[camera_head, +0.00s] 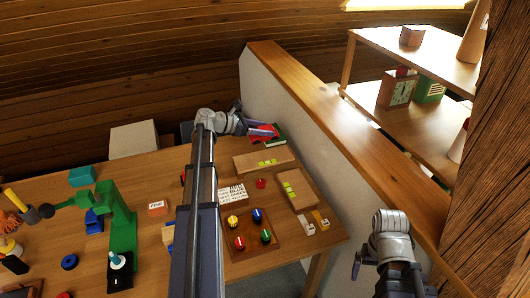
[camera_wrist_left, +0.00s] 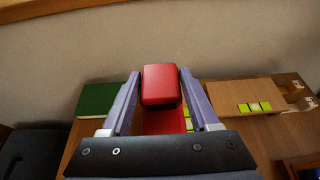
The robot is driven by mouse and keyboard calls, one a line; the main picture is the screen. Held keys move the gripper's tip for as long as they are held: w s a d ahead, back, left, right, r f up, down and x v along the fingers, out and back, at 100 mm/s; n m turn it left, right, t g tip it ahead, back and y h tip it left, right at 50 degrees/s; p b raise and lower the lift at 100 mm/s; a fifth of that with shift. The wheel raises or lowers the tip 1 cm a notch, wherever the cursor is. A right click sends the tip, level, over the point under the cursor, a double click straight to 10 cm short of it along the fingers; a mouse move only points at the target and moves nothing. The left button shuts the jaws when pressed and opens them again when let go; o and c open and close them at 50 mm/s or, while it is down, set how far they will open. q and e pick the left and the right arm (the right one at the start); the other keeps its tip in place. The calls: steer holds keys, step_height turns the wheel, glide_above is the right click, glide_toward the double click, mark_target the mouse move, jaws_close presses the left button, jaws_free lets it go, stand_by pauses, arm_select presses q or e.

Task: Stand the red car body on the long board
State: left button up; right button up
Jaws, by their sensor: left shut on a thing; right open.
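My left gripper (camera_head: 256,130) is at the far end of the table, shut on the red car body (camera_head: 263,132). In the left wrist view the red car body (camera_wrist_left: 160,85) sits between the two fingers, with a red part below its block. A second similar board (camera_head: 298,188) lies nearer. I cannot tell which is the long board. My right gripper (camera_head: 389,270) is open and empty at lower right.
A green flat piece (camera_wrist_left: 95,100) lies left of the left gripper in the wrist view. A pale wall with a wooden ledge (camera_head: 330,125) runs along the table's right side. A tray (camera_head: 249,232) of coloured knobs and a green stand (camera_head: 122,220) are nearer.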

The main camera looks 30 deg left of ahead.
mark_target(264, 139)
arm_select(q)
step_height(264, 139, down, 4)
steer(key=b, duration=0.3)
steer(key=shift+f, duration=0.25)
steer(key=shift+f+b, duration=0.15)
steer(key=shift+b, duration=0.15)
step_height(264, 139, down, 3)
steer(key=b, duration=0.3)
steer(key=shift+f, duration=0.2)
steer(key=shift+f+b, duration=0.2)
steer(key=shift+b, duration=0.25)
steer(key=o, duration=1.4)
